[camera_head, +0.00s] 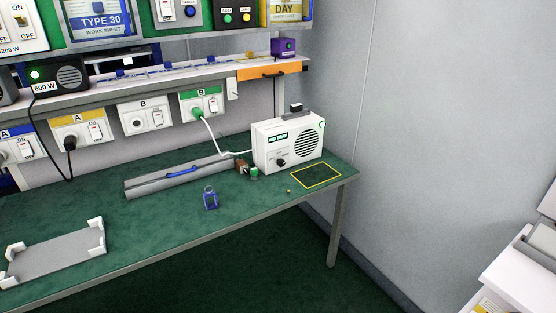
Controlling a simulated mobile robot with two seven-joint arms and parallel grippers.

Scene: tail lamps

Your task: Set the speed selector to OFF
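A white box-shaped device (262,160) with a round speaker-like grille stands at the right end of the green bench. A black knob (281,162) is low on its front face, below a small display with green text. It looks like a selector, but its markings and pointer direction are too small to read. Neither of my grippers is in view.
The green bench (150,230) holds a grey bar with a blue handle (182,172), a small blue object (210,198), a grey tray with white corners (58,256) and an empty yellow-outlined area (316,176). A white cable runs from a green-marked socket panel (201,104) to the device.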

